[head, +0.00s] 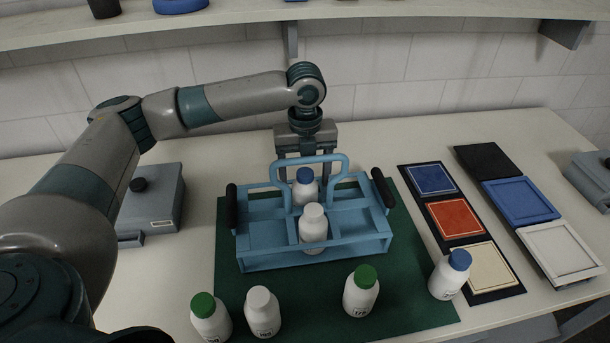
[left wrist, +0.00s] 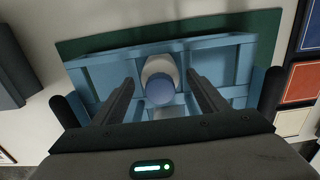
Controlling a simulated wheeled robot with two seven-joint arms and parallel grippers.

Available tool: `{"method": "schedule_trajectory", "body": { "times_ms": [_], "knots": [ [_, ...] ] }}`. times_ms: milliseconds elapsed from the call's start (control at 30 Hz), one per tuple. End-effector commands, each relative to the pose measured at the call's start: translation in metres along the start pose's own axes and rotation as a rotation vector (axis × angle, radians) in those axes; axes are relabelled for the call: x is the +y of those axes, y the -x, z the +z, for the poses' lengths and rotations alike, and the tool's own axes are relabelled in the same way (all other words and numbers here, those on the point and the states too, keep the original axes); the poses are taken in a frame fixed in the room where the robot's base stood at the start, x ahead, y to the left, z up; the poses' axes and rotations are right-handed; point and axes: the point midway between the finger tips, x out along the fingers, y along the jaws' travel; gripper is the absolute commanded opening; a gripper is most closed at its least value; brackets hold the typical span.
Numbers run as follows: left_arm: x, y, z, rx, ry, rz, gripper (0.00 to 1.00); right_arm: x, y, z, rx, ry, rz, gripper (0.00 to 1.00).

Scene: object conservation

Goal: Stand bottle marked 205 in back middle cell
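A light blue carrier (head: 262,262) with cells and a raised handle stands on a green mat. A white bottle with a blue cap (head: 304,176) stands upright in its back middle cell; its label is hidden. A white-capped bottle (head: 313,226) stands in the front middle cell, label not visible. My left gripper (head: 306,170) points down at the back of the carrier. In the left wrist view its fingers are apart, on either side of the blue-capped bottle (left wrist: 160,88), with gaps showing. No number 205 is readable. My right gripper is not in view.
In front of the carrier stand two green-capped bottles (head: 210,318) (head: 360,291), a white-capped bottle (head: 263,313) and a blue-capped bottle (head: 450,274). Coloured panels (head: 455,219) and trays (head: 520,200) lie right. A grey box (head: 153,203) stands left. A shelf (head: 370,10) hangs above.

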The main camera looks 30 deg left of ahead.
Motion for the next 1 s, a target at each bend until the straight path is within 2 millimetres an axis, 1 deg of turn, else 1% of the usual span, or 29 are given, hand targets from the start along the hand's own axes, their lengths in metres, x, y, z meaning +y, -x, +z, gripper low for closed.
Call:
{"method": "schedule_trajectory", "body": {
  "times_ms": [333,467,567,667,1000],
  "knots": [
    [0.000,0.001,0.000,0.000,0.000,0.000,0.67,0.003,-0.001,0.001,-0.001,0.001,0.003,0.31],
    [-0.001,0.008,0.000,0.000,0.000,-0.002,0.67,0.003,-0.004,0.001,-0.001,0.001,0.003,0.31],
    [-0.001,0.018,0.000,-0.002,0.000,-0.002,0.67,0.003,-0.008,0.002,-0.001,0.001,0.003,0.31],
    [-0.001,0.033,0.001,-0.002,0.000,-0.004,0.67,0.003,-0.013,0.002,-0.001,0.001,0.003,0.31],
    [-0.001,0.093,0.001,-0.002,0.000,-0.003,0.67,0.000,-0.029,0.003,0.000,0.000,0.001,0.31]
  ]
}}
